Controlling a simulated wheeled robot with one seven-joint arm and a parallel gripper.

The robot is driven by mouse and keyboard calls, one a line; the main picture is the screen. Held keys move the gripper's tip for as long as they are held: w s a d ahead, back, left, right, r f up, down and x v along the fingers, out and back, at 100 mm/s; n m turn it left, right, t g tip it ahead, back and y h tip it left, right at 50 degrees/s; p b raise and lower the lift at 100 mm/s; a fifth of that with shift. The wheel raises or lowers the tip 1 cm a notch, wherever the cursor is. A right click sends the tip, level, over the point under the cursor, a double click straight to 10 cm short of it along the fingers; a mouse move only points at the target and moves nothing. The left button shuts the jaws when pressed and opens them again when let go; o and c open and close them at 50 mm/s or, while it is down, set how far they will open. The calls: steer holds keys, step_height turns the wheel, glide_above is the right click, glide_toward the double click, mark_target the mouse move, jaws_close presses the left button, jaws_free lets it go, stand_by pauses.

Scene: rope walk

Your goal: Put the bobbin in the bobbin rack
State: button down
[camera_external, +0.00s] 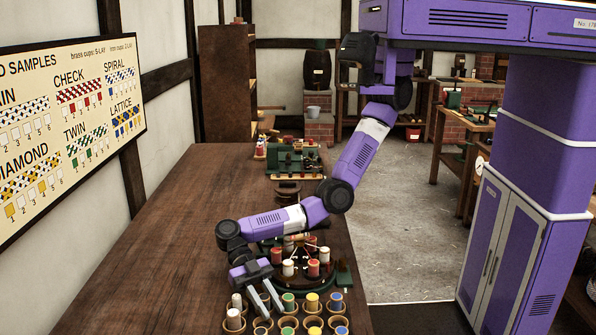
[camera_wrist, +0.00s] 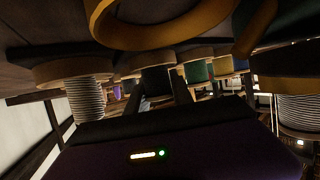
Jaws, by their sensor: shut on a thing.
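The bobbin rack (camera_external: 262,325) is a group of round wooden cups at the near end of the long bench. Several cups hold bobbins: a white one (camera_external: 233,319) at left, and green (camera_external: 289,301), yellow (camera_external: 312,301) and blue (camera_external: 336,299) ones to the right. My gripper (camera_external: 268,304) points down among the cups, between the white and green bobbins. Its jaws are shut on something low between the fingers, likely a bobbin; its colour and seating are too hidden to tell. In the wrist view a pale ribbed bobbin (camera_wrist: 86,103) and a cup rim (camera_wrist: 150,38) show close by.
A round stand with red and white bobbins (camera_external: 313,268) sits just behind the rack, under my forearm. A green machine (camera_external: 293,160) stands farther back on the bench. The bench top (camera_external: 170,220) left of my arm is clear. A sample board (camera_external: 70,125) hangs on the left wall.

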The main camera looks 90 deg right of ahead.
steer(key=c, duration=1.4)
jaws_free()
steer(key=shift+r, duration=0.15)
steer(key=b+v, duration=0.2)
steer(key=v, duration=1)
